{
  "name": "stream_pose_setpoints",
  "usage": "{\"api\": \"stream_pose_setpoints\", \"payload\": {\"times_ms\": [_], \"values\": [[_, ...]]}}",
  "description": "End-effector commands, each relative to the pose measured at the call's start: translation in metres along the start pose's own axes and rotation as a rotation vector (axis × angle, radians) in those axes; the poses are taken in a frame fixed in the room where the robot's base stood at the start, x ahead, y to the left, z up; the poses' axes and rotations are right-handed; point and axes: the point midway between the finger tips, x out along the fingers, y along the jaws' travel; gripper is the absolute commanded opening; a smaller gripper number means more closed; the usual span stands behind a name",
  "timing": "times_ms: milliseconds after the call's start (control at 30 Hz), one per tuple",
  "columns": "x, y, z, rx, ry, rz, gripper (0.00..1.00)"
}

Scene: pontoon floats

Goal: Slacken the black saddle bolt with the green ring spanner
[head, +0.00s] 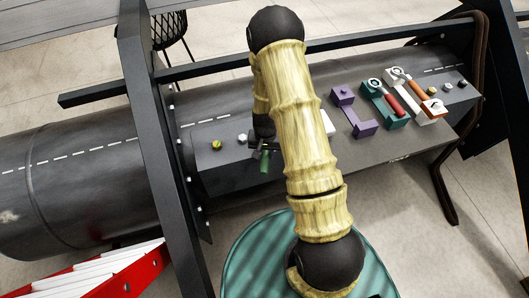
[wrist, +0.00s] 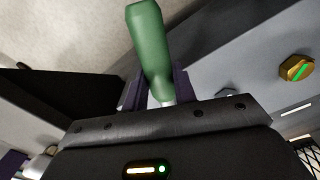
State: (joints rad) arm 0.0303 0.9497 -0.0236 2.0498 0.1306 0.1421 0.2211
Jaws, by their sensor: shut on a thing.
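My gripper (head: 263,147) is shut on the green ring spanner (head: 264,161) beside the left part of the dark saddle box. In the wrist view the spanner's green handle (wrist: 150,45) stands up between the two fingers (wrist: 158,88). The spanner's ring end is hidden behind the gripper body. A gold bolt (head: 216,146) and a silver-looking bolt (head: 242,138) stand on the box top left of the gripper. The gold bolt, with a green mark, also shows in the wrist view (wrist: 297,69). I cannot make out the black saddle bolt; my arm covers part of the box.
More bolts (head: 447,87) stand at the far right. A dark upright beam (head: 160,130) rises left of the box.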

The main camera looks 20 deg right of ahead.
Motion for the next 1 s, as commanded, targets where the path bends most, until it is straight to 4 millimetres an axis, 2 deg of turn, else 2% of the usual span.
{"api": "stream_pose_setpoints", "payload": {"times_ms": [1000], "values": [[0.0, 0.016, -0.001, -0.131, 0.001, 0.0, 0.0]]}}
